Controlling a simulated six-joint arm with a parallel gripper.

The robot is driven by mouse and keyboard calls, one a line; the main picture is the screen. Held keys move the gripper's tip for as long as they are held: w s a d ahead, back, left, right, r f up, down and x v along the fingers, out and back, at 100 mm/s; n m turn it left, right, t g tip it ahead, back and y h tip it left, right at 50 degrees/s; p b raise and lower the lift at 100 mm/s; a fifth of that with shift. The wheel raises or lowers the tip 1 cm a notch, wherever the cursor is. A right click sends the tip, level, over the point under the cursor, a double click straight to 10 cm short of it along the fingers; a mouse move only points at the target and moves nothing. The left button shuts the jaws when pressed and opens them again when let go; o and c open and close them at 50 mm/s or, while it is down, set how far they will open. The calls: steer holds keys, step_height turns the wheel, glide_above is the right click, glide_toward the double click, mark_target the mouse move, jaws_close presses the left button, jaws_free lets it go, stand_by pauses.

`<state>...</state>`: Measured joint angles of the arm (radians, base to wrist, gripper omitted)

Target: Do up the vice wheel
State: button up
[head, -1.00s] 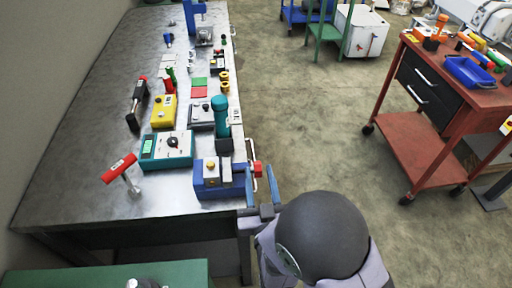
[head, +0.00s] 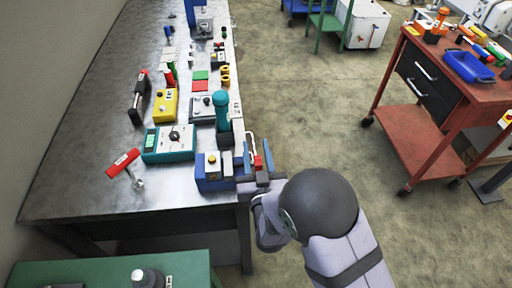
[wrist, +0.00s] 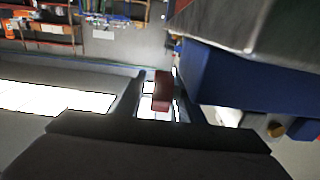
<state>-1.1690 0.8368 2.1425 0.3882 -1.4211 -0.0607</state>
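The blue vice (head: 207,183) with a yellow knob on top sits at the right edge of the metal bench, near its front corner. Its small red wheel (head: 258,162) sticks out to the right beyond the bench edge. My gripper (head: 257,151) is at the wheel, with one blue-grey finger on each side of it. In the wrist view, the red wheel (wrist: 162,91) lies between the two fingers, with light gaps beside it. My gripper looks open around the wheel. Contact with the wheel cannot be told.
A teal meter (head: 168,143), a teal-topped tool (head: 221,108) and a red-handled tool (head: 124,162) are on the metal bench (head: 80,190). A red cart (head: 423,150) stands at the right. The floor between bench and cart is clear.

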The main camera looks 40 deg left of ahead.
jaws_close()
steer(key=shift+f, duration=0.1)
steer(key=b, duration=0.2)
steer(key=shift+f+b, duration=0.1)
steer(key=shift+b, duration=0.2)
steer(key=shift+r+t+y+b, duration=0.4)
steer(key=shift+t+y+b, duration=0.1)
steer(key=shift+b, duration=0.35)
